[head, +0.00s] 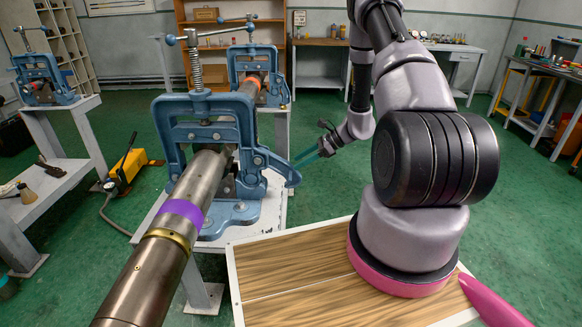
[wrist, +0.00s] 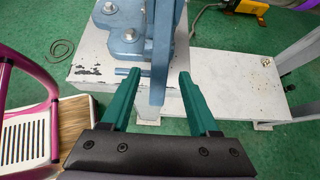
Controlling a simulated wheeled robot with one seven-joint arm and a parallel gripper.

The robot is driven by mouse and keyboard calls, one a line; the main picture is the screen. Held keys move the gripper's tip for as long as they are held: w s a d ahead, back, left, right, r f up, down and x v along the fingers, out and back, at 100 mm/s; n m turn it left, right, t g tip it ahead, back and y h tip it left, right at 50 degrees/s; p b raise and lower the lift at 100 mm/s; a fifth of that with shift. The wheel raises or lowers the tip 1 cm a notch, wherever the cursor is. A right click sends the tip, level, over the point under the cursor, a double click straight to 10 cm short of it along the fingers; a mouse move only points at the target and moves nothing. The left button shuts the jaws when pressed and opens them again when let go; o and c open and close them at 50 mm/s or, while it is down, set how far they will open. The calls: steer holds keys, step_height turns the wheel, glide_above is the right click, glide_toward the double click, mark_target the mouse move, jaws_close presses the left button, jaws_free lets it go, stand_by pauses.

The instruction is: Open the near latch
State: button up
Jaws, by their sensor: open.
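The near vise (head: 205,125) is a blue frame clamped over a steel pipe (head: 180,220) with a purple band. Its near latch (head: 280,168) is a blue arm sticking out on the vise's right side. My gripper (head: 304,158) is at the latch's outer end, jaws open. In the wrist view the two teal fingers of my gripper (wrist: 160,78) stand either side of the blue latch (wrist: 161,55), which passes between the fingertips. A small gap shows on the right; contact with the left finger cannot be told.
A second blue vise (head: 255,70) stands behind on the same pipe, and a third (head: 42,75) on a left bench. A yellow pump (head: 127,165) is on the green floor. A wooden-topped surface (head: 285,270) lies in front. Open floor (head: 440,150) extends to the right.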

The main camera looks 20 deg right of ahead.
steer(key=shift+v, duration=2.4)
steer(key=s+a+r+n+g+h, duration=0.1)
steer(key=s+a+r+n, duration=0.15)
steer(key=r, duration=0.55)
steer(key=s+a+r+n+h, duration=0.1)
steer(key=a+r+n, duration=0.15)
steer(key=r, duration=0.55)
steer(key=s+a+r+n+g, duration=0.1)
steer(key=s+r+n, duration=0.15)
steer(key=r, duration=0.55)
steer(key=s+a+r+n+t+h, duration=0.1)
steer(key=s+r+n+t+h, duration=0.4)
steer(key=s+r+n, duration=0.5)
steer(key=s+r+h, duration=0.1)
steer(key=s+r, duration=0.6)
steer(key=s, duration=0.2)
steer(key=shift+s+r+t, duration=0.35)
steer(key=shift+s+t, duration=0.05)
steer(key=shift+a, duration=0.1)
steer(key=shift+c, duration=0.3)
